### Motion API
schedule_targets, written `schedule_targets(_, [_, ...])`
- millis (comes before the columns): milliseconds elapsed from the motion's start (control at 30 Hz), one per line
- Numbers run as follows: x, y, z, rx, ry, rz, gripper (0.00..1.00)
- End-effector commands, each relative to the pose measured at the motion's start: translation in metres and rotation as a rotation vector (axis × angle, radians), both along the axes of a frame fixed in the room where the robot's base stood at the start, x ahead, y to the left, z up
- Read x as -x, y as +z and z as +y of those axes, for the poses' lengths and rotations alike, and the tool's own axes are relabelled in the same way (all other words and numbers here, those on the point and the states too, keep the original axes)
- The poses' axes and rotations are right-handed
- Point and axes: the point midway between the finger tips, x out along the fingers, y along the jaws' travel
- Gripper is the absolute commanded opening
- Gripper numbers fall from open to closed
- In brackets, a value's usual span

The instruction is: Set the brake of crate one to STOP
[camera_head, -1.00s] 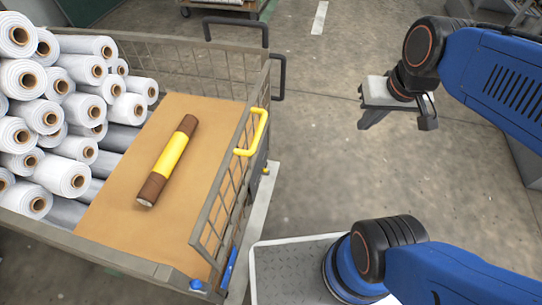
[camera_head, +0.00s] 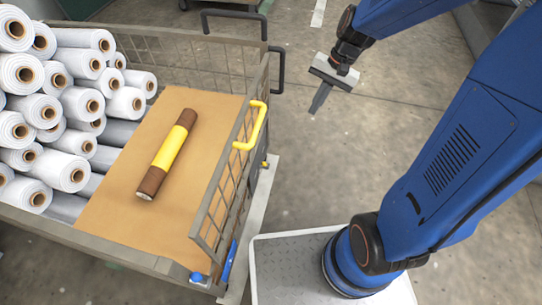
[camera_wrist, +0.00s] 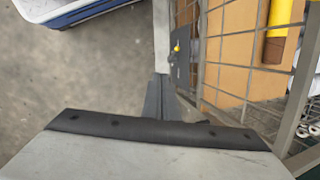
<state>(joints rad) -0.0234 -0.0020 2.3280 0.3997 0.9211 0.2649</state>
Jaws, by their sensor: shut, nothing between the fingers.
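The crate is a wheeled cart with beige mesh sides (camera_head: 241,170) at the left of the head view; its mesh also shows at right in the wrist view (camera_wrist: 235,50). A small yellow knob (camera_head: 265,163) sits low on its right end. In the wrist view the yellow knob (camera_wrist: 177,48) is on a dark grey plate. A blue lever-like part (camera_head: 229,263) is at the near corner. I cannot tell which is the brake, nor read a STOP mark. My gripper (camera_head: 314,110) is shut and empty, pointing down right of the crate, apart from it; its fingers (camera_wrist: 158,98) touch.
White rolls (camera_head: 62,110) fill the crate's left part. A brown and yellow roll (camera_head: 168,155) lies on a brown board (camera_head: 115,205). A yellow handle (camera_head: 258,125) and dark handles (camera_head: 235,14) stick out from the crate. Bare floor (camera_head: 400,120) lies to the right.

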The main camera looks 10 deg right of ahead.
Motion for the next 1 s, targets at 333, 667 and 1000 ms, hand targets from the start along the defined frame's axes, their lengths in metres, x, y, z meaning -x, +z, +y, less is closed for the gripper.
schedule_targets(333, [-0.043,-0.074,0.023,-0.057,-0.152,0.182,0.0])
schedule_targets(667, [-0.071,-0.153,0.044,-0.09,-0.305,0.353,0.0])
schedule_targets(1000, [-0.082,-0.202,0.055,-0.1,-0.398,0.449,0.0])
